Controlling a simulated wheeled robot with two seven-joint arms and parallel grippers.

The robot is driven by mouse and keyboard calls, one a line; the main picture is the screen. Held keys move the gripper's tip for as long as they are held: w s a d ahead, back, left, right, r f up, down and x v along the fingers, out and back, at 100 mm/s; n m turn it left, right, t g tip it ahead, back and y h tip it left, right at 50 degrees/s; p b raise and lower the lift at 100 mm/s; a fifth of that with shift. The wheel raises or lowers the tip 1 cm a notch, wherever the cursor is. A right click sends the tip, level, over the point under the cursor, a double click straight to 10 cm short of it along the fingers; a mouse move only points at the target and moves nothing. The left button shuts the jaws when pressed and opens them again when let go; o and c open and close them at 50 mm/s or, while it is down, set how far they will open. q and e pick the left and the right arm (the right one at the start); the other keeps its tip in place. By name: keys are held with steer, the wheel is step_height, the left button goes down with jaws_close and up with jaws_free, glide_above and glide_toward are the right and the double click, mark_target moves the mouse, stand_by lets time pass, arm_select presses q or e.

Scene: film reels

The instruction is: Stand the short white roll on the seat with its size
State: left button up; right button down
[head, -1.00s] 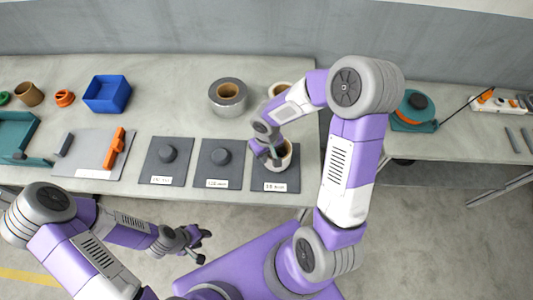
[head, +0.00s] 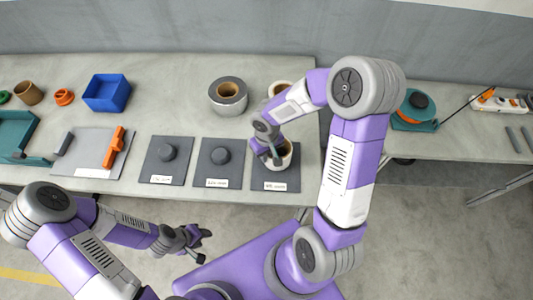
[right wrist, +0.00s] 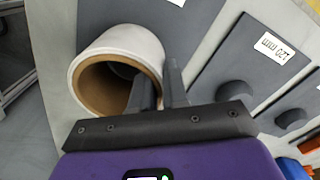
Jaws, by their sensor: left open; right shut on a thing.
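A white roll (head: 288,161) with a brown core is at the rightmost dark seat plate (head: 257,180). It also shows in the right wrist view (right wrist: 130,42), where something dark shows inside its core. My right gripper (right wrist: 159,82) is shut on the roll's wall, one finger inside the core and one outside. Whether the roll rests fully on the plate I cannot tell. The middle seat (head: 220,178), labelled 120 mm in the wrist view, and the left seat (head: 158,178) have bare round posts. My left gripper (head: 206,246) is open and empty in front of the table.
A large silver roll (head: 228,109) stands behind the seats. Another brown-cored roll (head: 279,88) is partly hidden by my right arm. A blue bin (head: 107,105), a grey board with an orange tool (head: 114,147) and a teal tray (head: 14,130) are on the left.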

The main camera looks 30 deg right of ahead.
stand_by(0.6)
steer(key=shift+f+b, duration=0.55)
steer(key=shift+b, duration=0.25)
steer(key=c, duration=1.4)
jaws_free()
steer(key=shift+r, duration=0.15)
steer(key=shift+r+p, duration=4.2)
steer(key=shift+r, duration=1.2)
steer(key=shift+f, duration=0.1)
